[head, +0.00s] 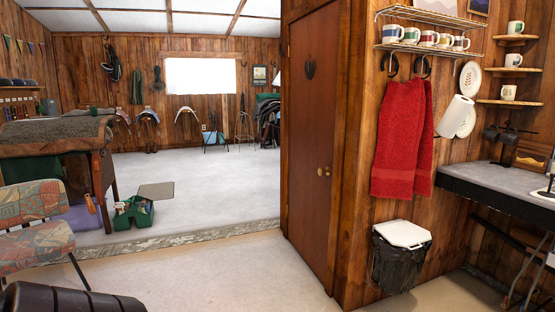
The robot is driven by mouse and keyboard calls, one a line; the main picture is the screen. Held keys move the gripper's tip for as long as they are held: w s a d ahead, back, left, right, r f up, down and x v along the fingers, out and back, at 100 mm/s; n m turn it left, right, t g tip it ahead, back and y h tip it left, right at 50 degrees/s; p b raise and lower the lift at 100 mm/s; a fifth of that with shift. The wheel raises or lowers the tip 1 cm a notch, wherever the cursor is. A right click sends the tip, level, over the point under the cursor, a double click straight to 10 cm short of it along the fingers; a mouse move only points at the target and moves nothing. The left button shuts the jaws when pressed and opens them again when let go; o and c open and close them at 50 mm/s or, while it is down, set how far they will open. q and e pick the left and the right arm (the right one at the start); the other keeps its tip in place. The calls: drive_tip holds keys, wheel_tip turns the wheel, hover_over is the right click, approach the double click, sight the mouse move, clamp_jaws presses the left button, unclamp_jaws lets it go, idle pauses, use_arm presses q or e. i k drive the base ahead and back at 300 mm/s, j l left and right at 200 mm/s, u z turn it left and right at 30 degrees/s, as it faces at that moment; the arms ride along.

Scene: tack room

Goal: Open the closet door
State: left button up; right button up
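The closet door (309,130) is a tall reddish-brown wooden door in the middle of the head view, seen at an angle. It looks shut in its wooden frame. Small brass-coloured hardware, which looks like a knob (326,171), sits near its right edge at about mid height. A dark ornament (310,67) hangs on its upper part. Neither of my grippers shows in the head view, so their state and distance from the door cannot be seen.
A counter (500,182) is at the right. A patterned chair (36,238) and green caddy (133,212) are at the left. The floor before the door looks clear.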

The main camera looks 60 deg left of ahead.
sight(313, 54)
drive_tip(key=u, duration=1.7)
drive_tip(key=i+j, duration=0.2)
drive_tip(key=i, duration=0.3)
drive_tip(key=i+j, duration=0.2)
drive_tip(key=i, duration=0.35)
drive_tip(key=i+j+u, duration=0.1)
drive_tip(key=i, duration=0.4)
drive_tip(key=i+j, duration=0.25)
drive_tip(key=i, duration=0.3)
